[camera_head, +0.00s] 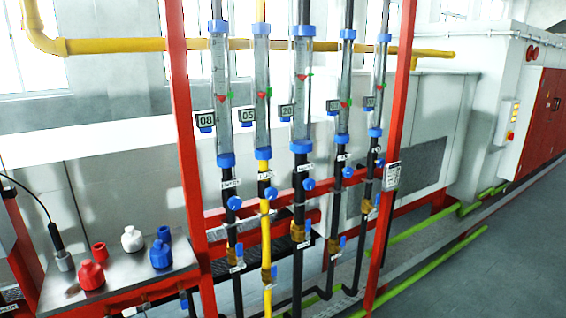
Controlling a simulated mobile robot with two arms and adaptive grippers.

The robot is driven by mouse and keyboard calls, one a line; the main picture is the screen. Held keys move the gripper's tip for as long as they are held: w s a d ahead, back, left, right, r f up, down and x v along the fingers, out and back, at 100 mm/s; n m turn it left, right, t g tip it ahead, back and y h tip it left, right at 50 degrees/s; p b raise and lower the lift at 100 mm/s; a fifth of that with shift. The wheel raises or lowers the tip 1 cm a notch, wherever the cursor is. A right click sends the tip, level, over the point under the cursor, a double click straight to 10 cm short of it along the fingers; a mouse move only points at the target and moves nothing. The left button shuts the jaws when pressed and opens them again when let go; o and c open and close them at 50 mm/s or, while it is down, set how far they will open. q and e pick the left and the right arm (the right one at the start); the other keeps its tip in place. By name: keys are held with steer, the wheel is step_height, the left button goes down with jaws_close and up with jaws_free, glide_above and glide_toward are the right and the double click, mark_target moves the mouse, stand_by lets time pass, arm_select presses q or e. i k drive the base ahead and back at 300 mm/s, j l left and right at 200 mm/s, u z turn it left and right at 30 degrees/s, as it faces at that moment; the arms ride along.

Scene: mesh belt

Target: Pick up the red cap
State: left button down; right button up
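A small red cap (99,251) sits on the grey metal shelf (125,277) at the lower left. It is behind a red bottle-like piece (91,276) with a narrower top. Neither of my grippers is in view, so I cannot see where they are relative to the cap.
Also on the shelf are a white bottle-like piece (132,240), a blue one (160,255) and a small blue cap (164,233). A grey cylinder with a black stem and cable (63,261) stands at left. A red post (184,150) rises beside the shelf; vertical flow tubes (302,90) are further right.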

mark_target(91, 278)
steer(key=u, duration=1.25)
